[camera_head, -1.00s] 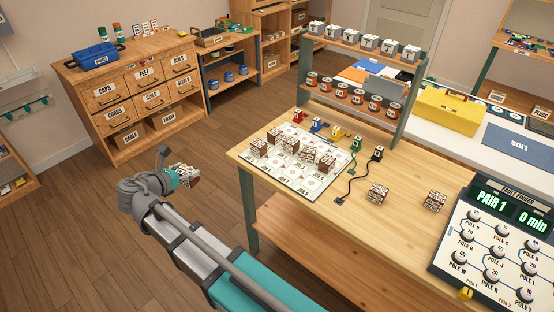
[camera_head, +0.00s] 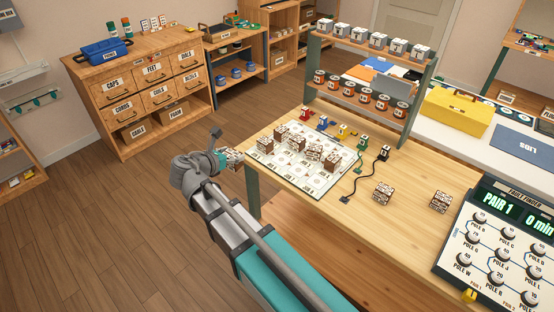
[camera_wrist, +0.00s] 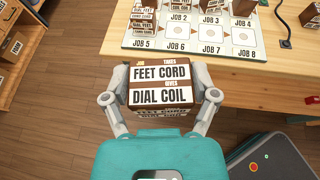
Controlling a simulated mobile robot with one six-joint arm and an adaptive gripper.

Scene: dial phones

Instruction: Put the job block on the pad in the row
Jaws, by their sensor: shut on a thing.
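My gripper (camera_wrist: 160,97) is shut on a brown job block (camera_wrist: 160,84) with white labels reading "FEET CORD" and "DIAL COIL". In the head view, my gripper (camera_head: 226,160) and the held block (camera_head: 236,155) are at the near-left edge of the workbench, beside the job board. The white job board (camera_head: 268,164) lies on the bench with several brown blocks on it. In the wrist view the board (camera_wrist: 190,45) is ahead of the held block. A block (camera_wrist: 142,30) stands by the JOB 5 label; the JOB 6 pad (camera_wrist: 177,31) and JOB 7 pad (camera_wrist: 210,33) look bare.
Two loose blocks, one (camera_head: 383,193) and another (camera_head: 440,202), stand on the bench right of the board. A black cord (camera_head: 362,174) lies between. A shelf rack (camera_head: 360,95) rises behind; the fault finder panel (camera_head: 500,245) is at right.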

